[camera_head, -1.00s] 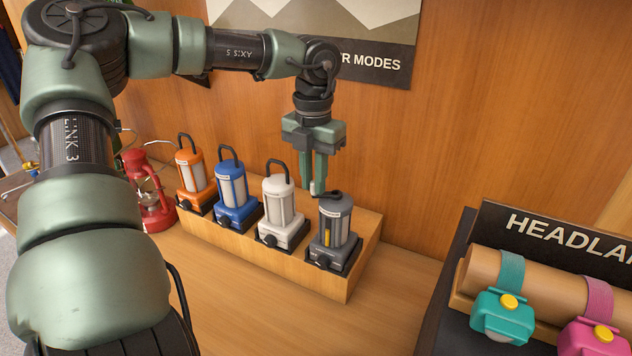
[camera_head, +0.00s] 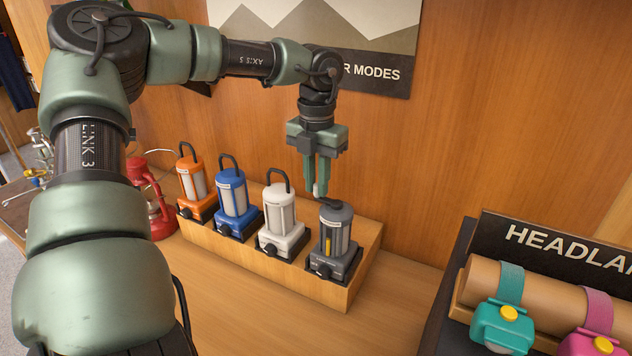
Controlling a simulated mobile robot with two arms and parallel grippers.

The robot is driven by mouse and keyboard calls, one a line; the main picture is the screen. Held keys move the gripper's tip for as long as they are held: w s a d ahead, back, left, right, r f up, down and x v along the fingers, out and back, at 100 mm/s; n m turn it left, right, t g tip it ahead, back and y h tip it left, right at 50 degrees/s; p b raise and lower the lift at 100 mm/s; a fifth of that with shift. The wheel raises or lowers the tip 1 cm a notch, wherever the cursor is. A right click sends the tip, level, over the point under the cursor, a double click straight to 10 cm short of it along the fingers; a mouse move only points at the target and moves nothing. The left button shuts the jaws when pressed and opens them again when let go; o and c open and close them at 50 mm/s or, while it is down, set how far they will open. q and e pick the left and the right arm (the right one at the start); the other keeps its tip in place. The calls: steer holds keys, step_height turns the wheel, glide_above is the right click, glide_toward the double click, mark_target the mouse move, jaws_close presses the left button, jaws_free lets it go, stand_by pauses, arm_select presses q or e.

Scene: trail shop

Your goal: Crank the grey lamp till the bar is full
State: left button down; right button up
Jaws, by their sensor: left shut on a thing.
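The grey lamp (camera_head: 335,240) stands upright at the right end of a row of lamps on a wooden step. A yellow bar (camera_head: 327,248) shows on its front and fills only the lower part of a dark strip. A black crank arm lies across its top, with a pale knob (camera_head: 317,190) at its end. My left gripper (camera_head: 318,188) points straight down behind and left of the lamp's top and is shut on the crank knob. My right gripper is not in view.
White (camera_head: 280,215), blue (camera_head: 233,195) and orange (camera_head: 193,180) lamps stand close by on the wooden step (camera_head: 325,292). A red lantern (camera_head: 137,172) is at the left. Headlamps (camera_head: 503,325) fill a dark display at the right.

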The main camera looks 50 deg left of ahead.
arm_select(q)
steer(key=shift+w, duration=0.1)
steer(key=shift+w, duration=1.15)
steer(key=shift+w+d, duration=0.3)
steer(key=shift+w, duration=0.2)
steer(key=shift+w+d, duration=0.25)
steer(key=shift+w, duration=0.25)
